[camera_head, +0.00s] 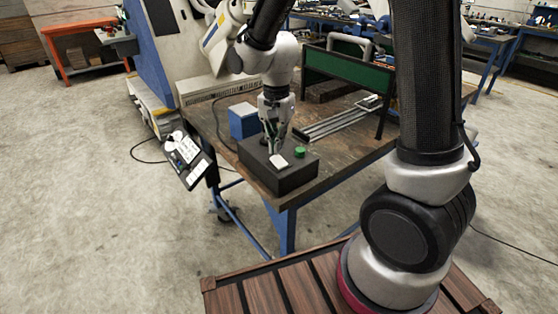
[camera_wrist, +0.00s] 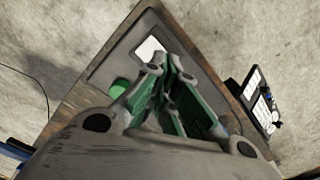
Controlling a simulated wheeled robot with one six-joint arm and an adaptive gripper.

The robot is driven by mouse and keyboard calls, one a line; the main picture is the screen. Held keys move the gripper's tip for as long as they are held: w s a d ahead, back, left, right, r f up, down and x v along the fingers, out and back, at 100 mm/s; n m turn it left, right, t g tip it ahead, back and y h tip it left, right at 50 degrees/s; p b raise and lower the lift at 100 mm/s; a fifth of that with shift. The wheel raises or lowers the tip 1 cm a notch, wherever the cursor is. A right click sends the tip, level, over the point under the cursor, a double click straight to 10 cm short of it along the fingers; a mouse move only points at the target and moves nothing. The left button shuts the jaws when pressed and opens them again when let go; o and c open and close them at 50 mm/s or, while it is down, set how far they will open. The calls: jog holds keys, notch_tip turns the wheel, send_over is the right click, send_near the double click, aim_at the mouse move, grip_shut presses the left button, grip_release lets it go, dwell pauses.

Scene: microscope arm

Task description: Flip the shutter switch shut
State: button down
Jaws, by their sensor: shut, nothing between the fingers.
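A dark box (camera_head: 288,180) sits at the near corner of the workbench. On its top are a white plate (camera_head: 278,161) and a round green button (camera_head: 300,152). In the wrist view the box top (camera_wrist: 112,64) carries the same white plate (camera_wrist: 148,48) and green button (camera_wrist: 118,87). I cannot make out a separate switch lever. My gripper (camera_head: 273,150) points down over the box top, shut and empty, with its tips close behind the white plate. In the wrist view my gripper (camera_wrist: 167,65) overlaps the plate's lower edge; I cannot tell whether it touches.
A blue box (camera_head: 243,121) stands behind the dark box on the workbench (camera_head: 345,164). A green panel (camera_head: 345,74) and metal rails (camera_head: 335,122) are to the right. A panel with white keys (camera_head: 187,150) hangs left of the bench. Open floor lies at the left.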

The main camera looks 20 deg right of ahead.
aim_at(277, 158)
jog(key=shift+f, duration=1.55)
dwell(0.4)
jog(key=shift+r, duration=3.55)
